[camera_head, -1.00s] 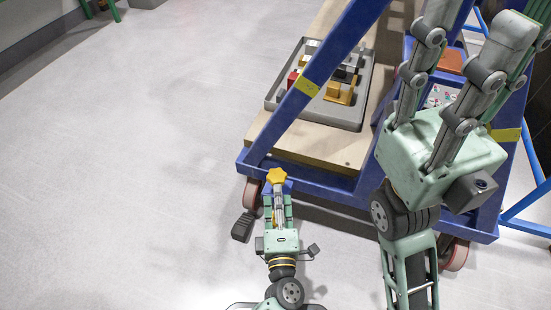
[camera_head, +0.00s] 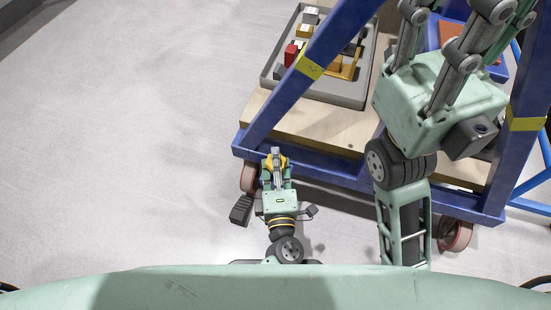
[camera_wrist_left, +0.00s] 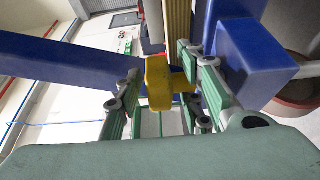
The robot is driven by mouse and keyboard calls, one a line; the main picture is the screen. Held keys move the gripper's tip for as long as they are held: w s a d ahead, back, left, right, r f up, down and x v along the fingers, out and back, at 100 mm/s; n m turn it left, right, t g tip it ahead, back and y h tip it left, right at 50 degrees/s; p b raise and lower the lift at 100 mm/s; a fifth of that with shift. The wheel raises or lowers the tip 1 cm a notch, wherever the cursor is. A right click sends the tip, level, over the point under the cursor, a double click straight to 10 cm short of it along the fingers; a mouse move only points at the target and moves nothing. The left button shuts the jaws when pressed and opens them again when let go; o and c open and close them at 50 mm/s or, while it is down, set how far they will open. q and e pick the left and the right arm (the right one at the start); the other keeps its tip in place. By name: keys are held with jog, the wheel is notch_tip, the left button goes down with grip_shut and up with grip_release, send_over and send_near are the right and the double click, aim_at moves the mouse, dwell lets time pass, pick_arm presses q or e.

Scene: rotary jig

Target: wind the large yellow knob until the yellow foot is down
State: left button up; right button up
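The large yellow knob (camera_head: 284,161) is at the near left corner of the blue frame, partly hidden by my left gripper (camera_head: 276,152). In the left wrist view the knob (camera_wrist_left: 158,82) stands between the two fingers of the left gripper (camera_wrist_left: 160,85). The fingers are apart, one on each side of it, and I see no clear grip on it. My right gripper (camera_head: 440,60) is large at the upper right, away from the knob; its fingers are spread and their tips are out of frame. I cannot make out the yellow foot.
The blue frame (camera_head: 330,190) stands on red caster wheels (camera_head: 455,236). A wooden shelf (camera_head: 315,130) carries a grey tray (camera_head: 330,96) with several coloured blocks. My right arm is over the right part of the frame. The floor on the left (camera_head: 110,150) is clear.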

pick_arm(q)
grip_shut()
